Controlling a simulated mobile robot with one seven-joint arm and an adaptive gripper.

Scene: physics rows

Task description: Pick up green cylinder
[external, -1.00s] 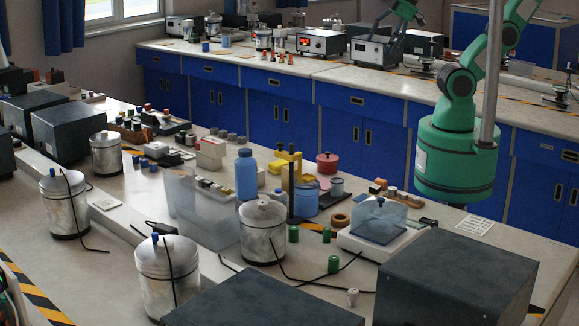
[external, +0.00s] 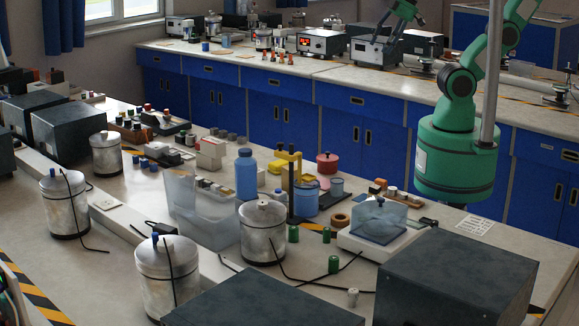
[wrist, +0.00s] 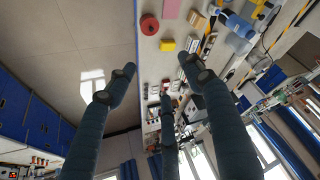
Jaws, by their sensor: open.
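Several small green cylinders stand on the near bench in the external view. One green cylinder (external: 334,264) is at the front, another (external: 294,233) is beside the metal canister, and a third (external: 326,235) is close to the clear-lidded box. I cannot make out a green cylinder in the wrist view. My gripper (wrist: 158,72) shows three dark fingers spread apart with nothing between them. In the external view, my gripper (external: 400,24) is partly cut off at the top edge, well above the benches and apart from the cylinders.
A metal canister (external: 263,232), a blue bottle (external: 246,174), a clear bin (external: 207,236) and a clear-lidded box (external: 379,221) stand around the cylinders. A large dark box (external: 455,278) is at front right. Black cables lie on the bench near the front cylinder.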

